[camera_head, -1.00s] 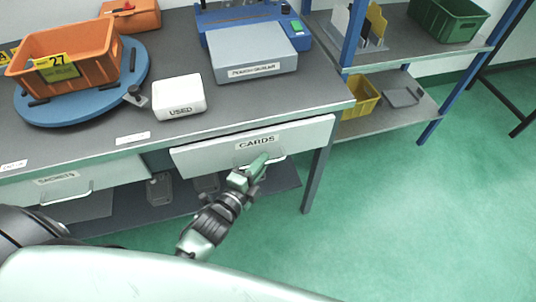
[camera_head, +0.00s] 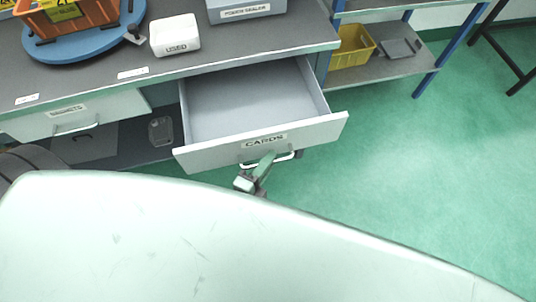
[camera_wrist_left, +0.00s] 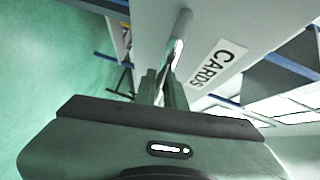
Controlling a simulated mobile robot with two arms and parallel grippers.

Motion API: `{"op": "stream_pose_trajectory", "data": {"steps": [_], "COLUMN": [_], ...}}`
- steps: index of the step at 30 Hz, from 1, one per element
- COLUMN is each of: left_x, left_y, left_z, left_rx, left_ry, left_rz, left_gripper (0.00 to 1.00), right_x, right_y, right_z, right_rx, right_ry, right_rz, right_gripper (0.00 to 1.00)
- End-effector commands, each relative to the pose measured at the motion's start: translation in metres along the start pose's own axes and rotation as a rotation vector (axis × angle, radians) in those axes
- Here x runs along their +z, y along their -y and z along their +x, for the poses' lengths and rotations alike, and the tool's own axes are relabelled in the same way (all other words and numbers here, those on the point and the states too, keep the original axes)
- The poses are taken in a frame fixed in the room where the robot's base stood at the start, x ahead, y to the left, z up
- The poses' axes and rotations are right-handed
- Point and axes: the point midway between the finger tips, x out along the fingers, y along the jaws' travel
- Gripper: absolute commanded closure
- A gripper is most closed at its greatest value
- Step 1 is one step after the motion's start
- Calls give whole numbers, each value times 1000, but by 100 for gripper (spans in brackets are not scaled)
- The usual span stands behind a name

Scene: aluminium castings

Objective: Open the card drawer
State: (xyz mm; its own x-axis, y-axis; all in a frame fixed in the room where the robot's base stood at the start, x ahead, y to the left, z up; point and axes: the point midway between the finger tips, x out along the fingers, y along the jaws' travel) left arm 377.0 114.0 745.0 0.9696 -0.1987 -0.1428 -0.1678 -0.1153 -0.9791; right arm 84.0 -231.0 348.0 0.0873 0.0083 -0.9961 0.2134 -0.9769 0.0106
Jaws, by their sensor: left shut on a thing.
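The card drawer (camera_head: 210,153), labelled CARDS, is pulled out from under the grey bench top in the head view. Its inside shows as a bare grey floor. My left gripper (camera_head: 264,164) is at the drawer's front, shut on the bar handle (camera_head: 284,157). In the left wrist view my left gripper (camera_wrist_left: 164,84) has its fingers at the handle (camera_wrist_left: 180,35), beside the CARDS label (camera_wrist_left: 216,64). Part of my own body hides most of the left arm in the head view. My right gripper is not in view.
A yellow bin (camera_head: 352,47) sits on the right shelf. Green floor is clear at right.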

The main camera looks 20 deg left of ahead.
Motion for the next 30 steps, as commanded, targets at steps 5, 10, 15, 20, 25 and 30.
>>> {"op": "stream_pose_trajectory", "data": {"steps": [5, 10, 15, 20, 25, 30], "left_x": [0, 0, 0, 0, 0, 0], "left_y": [-1, -1, 0, 0, -2, -3], "left_z": [-1, 0, 0, 0, -10, -39], "left_rx": [1, 1, 1, 0, 4, 5], "left_ry": [1, 1, 1, 1, 1, 2], "left_rz": [0, 0, 0, 0, -1, -2], "left_gripper": [100, 86, 68, 68, 68, 68], "right_x": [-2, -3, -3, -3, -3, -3], "right_y": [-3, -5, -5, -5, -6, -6], "right_z": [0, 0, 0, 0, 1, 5], "right_rx": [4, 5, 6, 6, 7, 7], "right_ry": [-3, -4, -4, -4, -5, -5], "right_rz": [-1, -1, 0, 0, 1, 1], "right_gripper": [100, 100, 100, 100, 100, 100]}}
